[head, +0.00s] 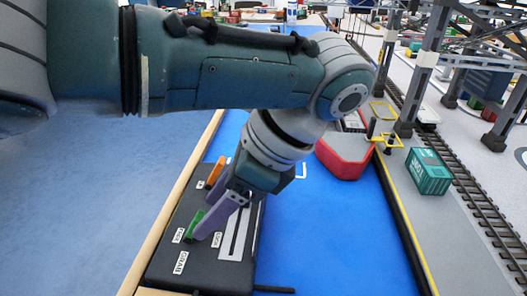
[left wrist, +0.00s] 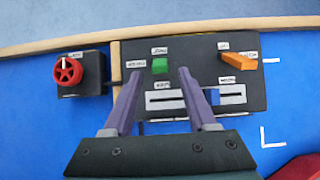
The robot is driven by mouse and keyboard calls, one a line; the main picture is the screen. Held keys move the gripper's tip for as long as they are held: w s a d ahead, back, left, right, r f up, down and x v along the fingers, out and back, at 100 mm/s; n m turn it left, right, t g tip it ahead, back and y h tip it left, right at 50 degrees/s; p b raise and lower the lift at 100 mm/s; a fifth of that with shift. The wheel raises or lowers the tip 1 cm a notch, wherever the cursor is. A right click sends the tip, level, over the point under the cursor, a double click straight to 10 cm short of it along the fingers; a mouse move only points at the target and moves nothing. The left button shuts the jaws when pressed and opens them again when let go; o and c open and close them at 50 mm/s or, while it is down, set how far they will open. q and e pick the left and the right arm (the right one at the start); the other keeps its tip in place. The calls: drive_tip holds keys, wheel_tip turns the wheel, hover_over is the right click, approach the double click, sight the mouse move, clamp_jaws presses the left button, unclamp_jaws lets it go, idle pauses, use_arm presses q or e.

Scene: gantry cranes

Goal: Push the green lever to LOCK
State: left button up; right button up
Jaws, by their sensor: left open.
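The green lever (head: 194,224) is a short block on a black control box (head: 190,277). In the left wrist view the green lever (left wrist: 160,65) shows between and just beyond my two fingertips. I cannot tell whether a finger touches the lever. My right gripper is not in view.
An orange lever (left wrist: 238,61) and a slot with a blue slider (left wrist: 212,97) share the box. A red knob (left wrist: 67,71) stands left of it in the wrist view. A red block (head: 345,155), green container (head: 428,172) and gantry legs (head: 425,60) stand to the right.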

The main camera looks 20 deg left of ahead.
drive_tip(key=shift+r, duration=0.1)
use_arm(q)
drive_tip(key=s+v, duration=0.1)
drive_tip(key=v, duration=0.5)
drive_tip(key=shift+w+d+r, duration=0.2)
drive_tip(key=shift+w+r, duration=0.05)
drive_tip(key=shift+w, duration=0.3)
idle(1.5)
